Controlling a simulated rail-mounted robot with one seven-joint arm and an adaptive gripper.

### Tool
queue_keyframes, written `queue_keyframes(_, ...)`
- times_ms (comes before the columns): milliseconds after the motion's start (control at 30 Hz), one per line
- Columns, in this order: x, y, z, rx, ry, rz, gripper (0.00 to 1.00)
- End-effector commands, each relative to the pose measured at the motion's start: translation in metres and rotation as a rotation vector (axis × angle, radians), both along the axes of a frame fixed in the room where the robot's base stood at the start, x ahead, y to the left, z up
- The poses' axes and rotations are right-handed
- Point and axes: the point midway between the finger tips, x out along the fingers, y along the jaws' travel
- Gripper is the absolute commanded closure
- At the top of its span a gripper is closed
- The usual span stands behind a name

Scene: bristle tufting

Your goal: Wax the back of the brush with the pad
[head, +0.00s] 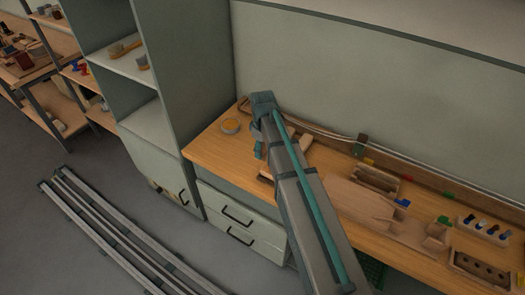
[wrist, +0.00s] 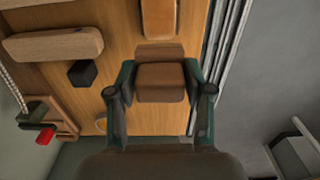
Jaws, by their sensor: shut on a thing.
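My gripper (wrist: 160,92) is shut on a brown block-shaped pad (wrist: 160,82), with one finger on each side of it. The pad is over the wooden bench top; whether it touches anything below is unclear. A long pale wooden piece with a rounded end, perhaps the brush (wrist: 55,45), lies to the left of the pad in the wrist view, apart from it. A brown block (wrist: 158,18) lies beyond the pad. In the head view my arm hides most of the gripper and the pad.
A black cube (wrist: 82,72) lies left of the gripper, and a red block (wrist: 45,136) is lower left. The bench (head: 205,146) holds wooden trays and small coloured blocks to the right. A tall shelf unit (head: 190,90) stands at its left end; a wall runs behind.

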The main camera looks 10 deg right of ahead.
Motion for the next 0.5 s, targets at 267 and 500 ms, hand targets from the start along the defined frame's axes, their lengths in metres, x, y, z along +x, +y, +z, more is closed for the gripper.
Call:
queue_keyframes(267, 0.000, 0.000, 0.022, -0.001, -0.001, 0.000, 0.81)
queue_keyframes(500, 0.000, 0.000, 0.022, 0.000, 0.000, 0.000, 0.81)
